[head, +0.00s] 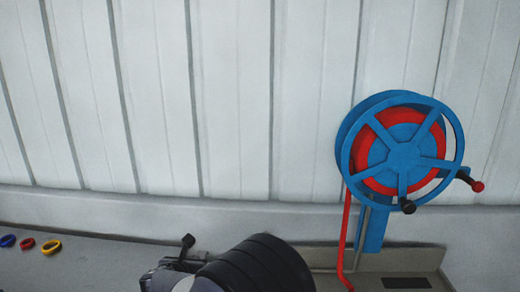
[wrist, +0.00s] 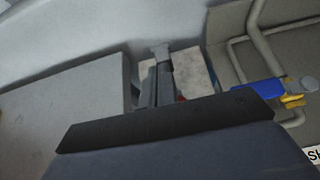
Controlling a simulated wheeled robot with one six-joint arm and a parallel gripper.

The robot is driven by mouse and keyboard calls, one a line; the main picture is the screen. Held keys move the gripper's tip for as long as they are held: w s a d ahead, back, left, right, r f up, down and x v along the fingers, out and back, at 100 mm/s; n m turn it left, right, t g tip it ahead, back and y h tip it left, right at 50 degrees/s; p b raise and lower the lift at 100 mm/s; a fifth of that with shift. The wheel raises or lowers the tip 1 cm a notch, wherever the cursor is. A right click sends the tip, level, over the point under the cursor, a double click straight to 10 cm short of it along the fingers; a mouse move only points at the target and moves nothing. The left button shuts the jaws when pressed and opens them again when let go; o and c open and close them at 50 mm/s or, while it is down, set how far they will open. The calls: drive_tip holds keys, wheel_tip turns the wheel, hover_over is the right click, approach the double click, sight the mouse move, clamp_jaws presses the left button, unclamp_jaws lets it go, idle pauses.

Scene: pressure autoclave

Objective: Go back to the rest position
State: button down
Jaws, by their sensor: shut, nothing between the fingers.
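My gripper (wrist: 162,78) shows in the wrist view, beyond a black bar across the middle. Its narrow grey fingers are together with nothing between them. They point towards a light grey surface, and a pale patch lies behind them. I cannot tell from this view whether the tips touch anything. In the head view the gripper fingers cannot be made out. A black ribbed rounded part stands at the bottom centre there, and I cannot tell for sure whether it is mine.
A blue reel (head: 405,150) with red hose stands at right before a white panelled wall (head: 230,90). Several coloured rings (head: 27,243) lie at lower left. In the wrist view, a blue and yellow fitting (wrist: 257,92) and grey pipes (wrist: 262,45) are close on the right.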

drive_tip(key=shift+w+d+r+g+p, duration=0.1)
drive_tip(key=shift+w+r+g+p, duration=0.45)
drive_tip(key=shift+p, duration=1.55)
drive_tip(key=w+r+g+p, duration=0.1)
drive_tip(key=w+p, duration=0.1)
drive_tip(key=p, duration=0.3)
drive_tip(key=shift+w+r, duration=0.1)
drive_tip(key=shift+r, duration=0.3)
drive_tip(key=s+r, duration=0.3)
drive_tip(key=r, duration=0.5)
drive_tip(key=w+f, duration=0.1)
drive_tip(key=f, duration=0.2)
drive_tip(key=w+f, duration=0.1)
drive_tip(key=f, duration=0.2)
drive_tip(key=w+f, duration=0.1)
drive_tip(key=f, duration=0.2)
drive_tip(key=shift+b, duration=0.4)
drive_tip(key=s+f+t+b, duration=0.1)
drive_tip(key=s+f+b, duration=0.1)
drive_tip(key=b, duration=0.4)
drive_tip(key=shift+s+f, duration=0.15)
drive_tip(key=s+t+b, duration=0.1)
drive_tip(key=b, duration=0.4)
drive_tip(key=shift+s+f+t+b, duration=0.1)
drive_tip(key=shift+s+t+b, duration=0.15)
drive_tip(key=shift+t+b, duration=0.1)
drive_tip(key=shift+s+t+b, duration=0.25)
drive_tip(key=shift+t+b, duration=0.05)
drive_tip(key=shift+b, duration=0.9)
